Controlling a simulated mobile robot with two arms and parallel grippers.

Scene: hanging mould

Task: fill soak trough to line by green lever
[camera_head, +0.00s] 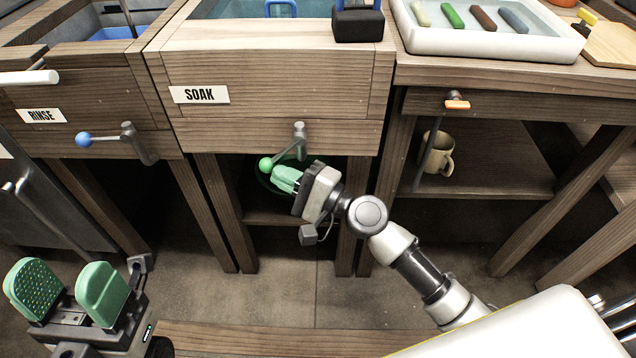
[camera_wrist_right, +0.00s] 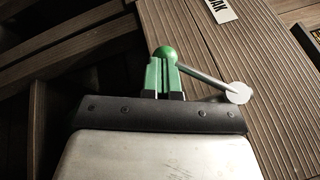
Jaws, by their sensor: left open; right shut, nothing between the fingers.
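The wooden soak trough (camera_head: 270,85) stands in the middle with a white SOAK label (camera_head: 199,94). Only a strip of its bluish inside shows at the top edge; I cannot make out a line. The green lever has a round green knob (camera_head: 266,164) and a grey arm running up right to its pivot on the trough's front. My right gripper (camera_head: 284,178) is shut and empty, its green fingers just beside the knob. In the right wrist view, the knob (camera_wrist_right: 166,53) is at the fingertips; I cannot tell whether they touch. My left gripper (camera_head: 68,290) is open and empty, low at left.
A RINSE trough (camera_head: 85,90) with a blue-knobbed lever (camera_head: 84,139) stands left. At right, a bench carries a white tray (camera_head: 490,42) of coloured bars; an orange-handled lever (camera_head: 457,104) and a mug (camera_head: 437,155) are below. A dark block (camera_head: 358,25) sits on the soak trough's rim.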

